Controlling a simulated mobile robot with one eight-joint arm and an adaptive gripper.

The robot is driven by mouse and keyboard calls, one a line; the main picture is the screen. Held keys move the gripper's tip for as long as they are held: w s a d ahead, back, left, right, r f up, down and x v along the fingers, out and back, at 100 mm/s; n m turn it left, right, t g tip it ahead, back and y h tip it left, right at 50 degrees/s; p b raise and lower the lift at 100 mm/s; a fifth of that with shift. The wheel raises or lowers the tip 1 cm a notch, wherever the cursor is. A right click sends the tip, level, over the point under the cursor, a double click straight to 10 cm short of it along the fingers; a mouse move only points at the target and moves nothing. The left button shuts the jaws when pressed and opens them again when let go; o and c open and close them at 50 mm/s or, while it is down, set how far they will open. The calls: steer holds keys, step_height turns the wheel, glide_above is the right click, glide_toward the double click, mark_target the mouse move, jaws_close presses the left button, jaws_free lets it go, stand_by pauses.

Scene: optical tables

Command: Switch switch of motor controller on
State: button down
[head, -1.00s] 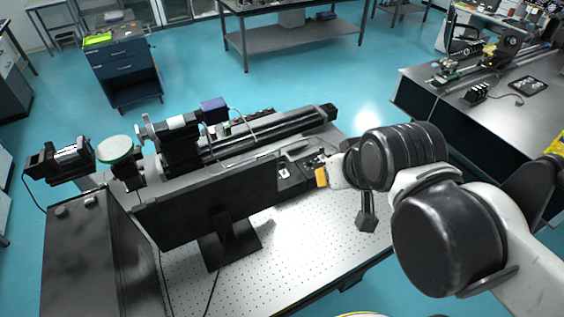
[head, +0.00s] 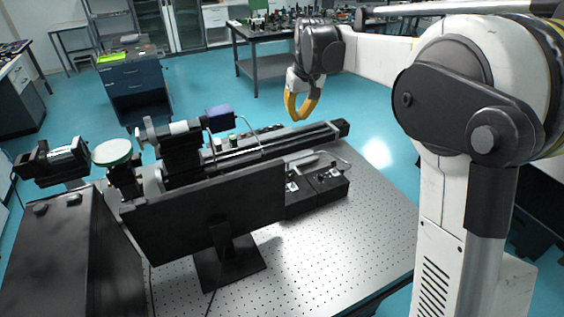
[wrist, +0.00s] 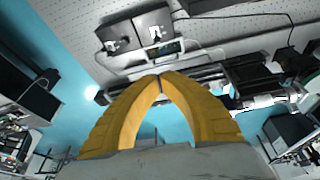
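Two black controller boxes sit side by side on the perforated optical table (head: 340,240), right of the monitor: a nearer box (head: 300,200) and a farther box (head: 332,184). Both have small light parts on top; I cannot tell which box is the motor controller or how its switch is set. In the wrist view the boxes show at the upper left, one (wrist: 118,38) beside the other (wrist: 153,24). My gripper (head: 293,119) hangs above and beyond the long rail, apart from the boxes. In the wrist view its yellow fingertips (wrist: 160,76) meet with nothing between them.
A black monitor (head: 205,210) stands in front of the optical rail (head: 280,142) and partly hides the setup. A dark case (head: 70,250) stands at the left. The right front of the table is clear. Blue drawers (head: 137,90) and another table (head: 270,68) stand farther back.

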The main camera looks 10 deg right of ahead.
steer(key=g+b, duration=0.1)
steer(key=b, duration=0.2)
glide_above(291, 178)
steer(key=s+f+x, duration=0.1)
steer(key=s+x, duration=0.2)
steer(key=x, duration=0.8)
steer(key=w+f+n+b, duration=0.1)
steer(key=w+f+b, duration=0.2)
steer(key=f, duration=0.9)
steer(key=w, duration=0.2)
steer(key=shift+w+g, duration=0.35)
steer(key=shift+g, duration=0.05)
steer(key=f, duration=0.3)
steer(key=w+f+b, duration=0.1)
steer(key=f, duration=0.5)
steer(key=shift+w+a+f+b, duration=0.1)
steer(key=shift+w+f+b, duration=0.1)
steer(key=shift+b, duration=0.1)
steer(key=shift+s+f, duration=0.1)
steer(key=shift+f, duration=0.1)
steer(key=shift+s+d+r, duration=0.2)
steer(key=shift+s+r, duration=0.25)
steer(key=shift+s, duration=0.3)
steer(key=shift+s+d+r, duration=0.2)
steer(key=shift+s+r, duration=0.25)
steer(key=shift+s, duration=0.35)
